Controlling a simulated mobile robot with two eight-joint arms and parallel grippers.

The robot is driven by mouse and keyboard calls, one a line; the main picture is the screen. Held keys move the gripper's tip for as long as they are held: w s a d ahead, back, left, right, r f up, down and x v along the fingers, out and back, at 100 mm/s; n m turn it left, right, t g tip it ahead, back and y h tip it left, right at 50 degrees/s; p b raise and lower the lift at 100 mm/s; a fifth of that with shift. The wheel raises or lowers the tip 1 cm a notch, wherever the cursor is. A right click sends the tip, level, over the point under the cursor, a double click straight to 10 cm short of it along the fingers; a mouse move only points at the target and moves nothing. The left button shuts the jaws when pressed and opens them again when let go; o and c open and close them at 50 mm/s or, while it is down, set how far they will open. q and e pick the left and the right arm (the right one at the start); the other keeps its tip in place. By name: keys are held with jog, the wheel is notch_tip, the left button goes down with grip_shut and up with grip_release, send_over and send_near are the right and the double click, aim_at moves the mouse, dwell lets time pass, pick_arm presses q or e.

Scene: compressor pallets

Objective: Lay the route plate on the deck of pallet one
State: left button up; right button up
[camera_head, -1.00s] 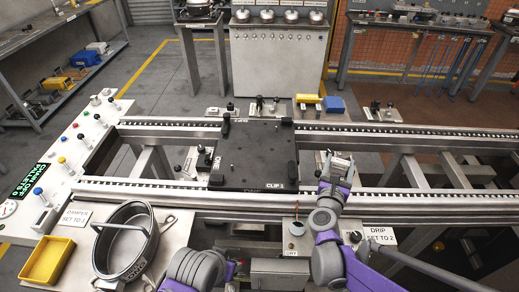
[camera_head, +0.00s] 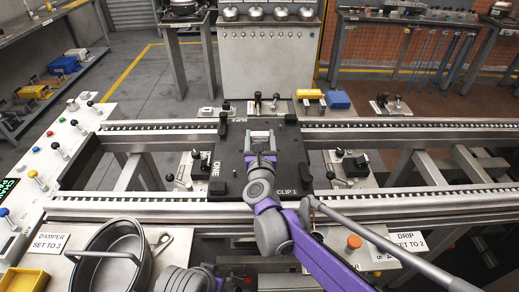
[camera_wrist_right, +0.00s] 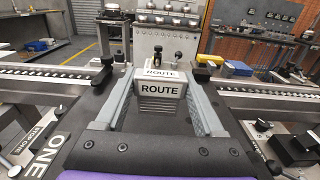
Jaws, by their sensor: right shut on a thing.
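Pallet one (camera_head: 231,165) is a black deck across the two rails, marked ONE on its left side and CLIP 1 at its front; ONE also shows in the right wrist view (camera_wrist_right: 48,154). My right gripper (camera_head: 262,140) is over the middle of the deck. It is shut on the route plate (camera_wrist_right: 160,86), a pale block lettered ROUTE on its face and top, held between the two grey fingers. Whether the plate touches the deck is hard to tell. My left gripper is out of view; only part of an arm shows at the bottom.
Black posts (camera_head: 223,122) stand at the deck's corners. Small lever fixtures flank the pallet, one at the right (camera_head: 350,168). A yellow block (camera_head: 309,94) lies behind the rails.

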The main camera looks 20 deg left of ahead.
jog(key=shift+f+b, duration=0.4)
jog(key=shift+f, duration=1.65)
jog(key=shift+f, duration=0.1)
jog(key=o, duration=1.3)
jog(key=shift+o, duration=0.2)
jog(key=shift+s, duration=0.25)
jog(key=v, duration=1.1)
jog(key=shift+s+d+p, duration=0.15)
jog(key=shift+s+p, duration=0.1)
jog(key=shift+p, duration=0.15)
